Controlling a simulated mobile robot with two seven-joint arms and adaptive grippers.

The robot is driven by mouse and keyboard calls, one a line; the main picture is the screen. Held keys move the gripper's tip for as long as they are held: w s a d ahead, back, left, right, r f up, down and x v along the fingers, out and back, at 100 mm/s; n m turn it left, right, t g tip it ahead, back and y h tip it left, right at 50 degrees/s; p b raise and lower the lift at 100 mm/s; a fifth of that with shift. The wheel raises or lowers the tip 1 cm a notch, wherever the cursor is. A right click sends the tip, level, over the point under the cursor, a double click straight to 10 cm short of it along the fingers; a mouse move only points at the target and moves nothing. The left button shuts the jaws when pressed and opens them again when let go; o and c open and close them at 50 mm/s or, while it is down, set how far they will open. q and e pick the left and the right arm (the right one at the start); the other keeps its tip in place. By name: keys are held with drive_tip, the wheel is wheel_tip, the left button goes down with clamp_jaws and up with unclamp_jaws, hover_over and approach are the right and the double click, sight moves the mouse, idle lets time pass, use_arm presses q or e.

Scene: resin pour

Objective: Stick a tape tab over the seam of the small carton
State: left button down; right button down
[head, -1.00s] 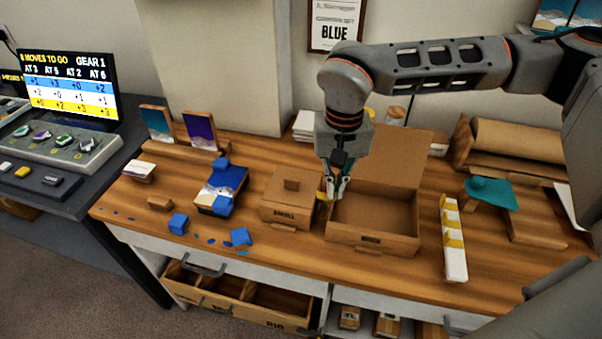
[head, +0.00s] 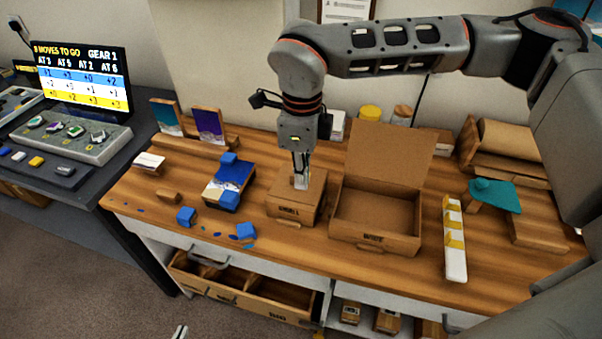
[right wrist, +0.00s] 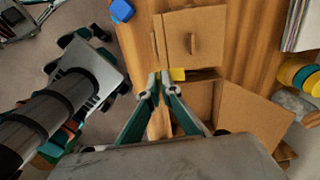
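The small carton (head: 287,208) stands on the bench with a knob on its lid. It also shows at the top of the right wrist view (right wrist: 208,20). My right gripper (head: 300,182) is over the carton in the head view. In the right wrist view its fingertips (right wrist: 159,74) are close together by the carton's edge. A yellow tape tab (right wrist: 178,74) is beside them; I cannot tell if it is held or on the carton. Several yellow tabs (head: 455,240) sit on a white strip (head: 456,268). My left gripper (head: 180,332) shows only pale tips at the bottom edge.
The open larger carton (head: 375,235) stands just right of the small one, its lid raised. Blue blocks (head: 186,216) and a blue-topped box (head: 225,185) lie to the left. A teal cloth (head: 497,194) is at the right. An open drawer (head: 250,290) projects below the bench.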

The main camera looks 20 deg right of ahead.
sight(298, 193)
drive_tip(key=shift+a+m, duration=0.1)
drive_tip(key=shift+m, duration=0.2)
wheel_tip(298, 193, down, 7)
drive_tip(key=b, duration=0.4)
drive_tip(key=shift+r, duration=0.15)
drive_tip(key=shift+f, duration=0.65)
idle(1.3)
drive_tip(key=c, duration=2.2)
unclamp_jaws()
